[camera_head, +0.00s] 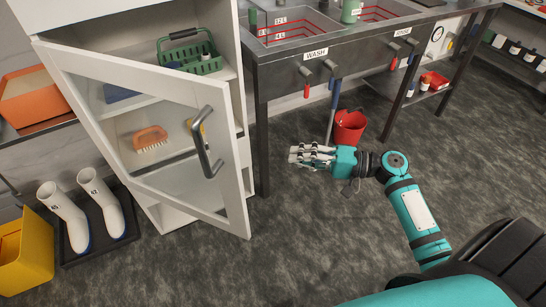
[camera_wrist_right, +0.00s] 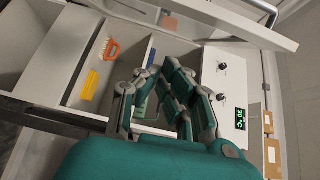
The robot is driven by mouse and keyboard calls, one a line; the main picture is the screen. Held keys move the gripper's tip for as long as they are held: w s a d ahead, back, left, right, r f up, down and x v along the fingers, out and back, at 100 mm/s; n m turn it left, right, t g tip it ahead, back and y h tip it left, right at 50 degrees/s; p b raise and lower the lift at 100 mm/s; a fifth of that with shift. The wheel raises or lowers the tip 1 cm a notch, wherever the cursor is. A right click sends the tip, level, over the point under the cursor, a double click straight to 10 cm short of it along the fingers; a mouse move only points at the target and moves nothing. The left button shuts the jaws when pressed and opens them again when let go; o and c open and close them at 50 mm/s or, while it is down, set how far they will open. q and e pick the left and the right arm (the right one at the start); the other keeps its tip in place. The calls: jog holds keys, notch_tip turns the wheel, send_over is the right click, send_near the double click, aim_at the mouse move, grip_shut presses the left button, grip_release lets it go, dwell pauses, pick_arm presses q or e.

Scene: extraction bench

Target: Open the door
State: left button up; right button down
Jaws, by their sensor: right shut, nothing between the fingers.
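The cabinet door (camera_head: 100,140) is a white frame with a clear pane, in the left half of the head view. It stands partly open, its handle side swung out from the cabinet (camera_head: 241,95). Its grey bar handle (camera_head: 203,142) is on the right side of the frame. My right gripper (camera_head: 300,156) is shut and empty, to the right of the door and apart from the handle. In the wrist view my right gripper (camera_wrist_right: 165,85) shows its fingers close together in front of the cabinet's shelves. My left gripper is not in view.
White boots (camera_head: 98,200) stand left. The floor before the door is clear.

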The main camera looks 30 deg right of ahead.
pick_arm(q)
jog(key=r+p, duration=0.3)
jog(key=p, duration=0.1)
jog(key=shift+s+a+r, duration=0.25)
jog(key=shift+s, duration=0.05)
pick_arm(e)
jog(key=w+a, duration=0.3)
jog(key=a, duration=0.8)
jog(key=shift+a+r, duration=0.25)
jog(key=shift+r, duration=0.15)
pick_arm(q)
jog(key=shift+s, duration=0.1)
pick_arm(e)
jog(key=shift+s+a, duration=0.1)
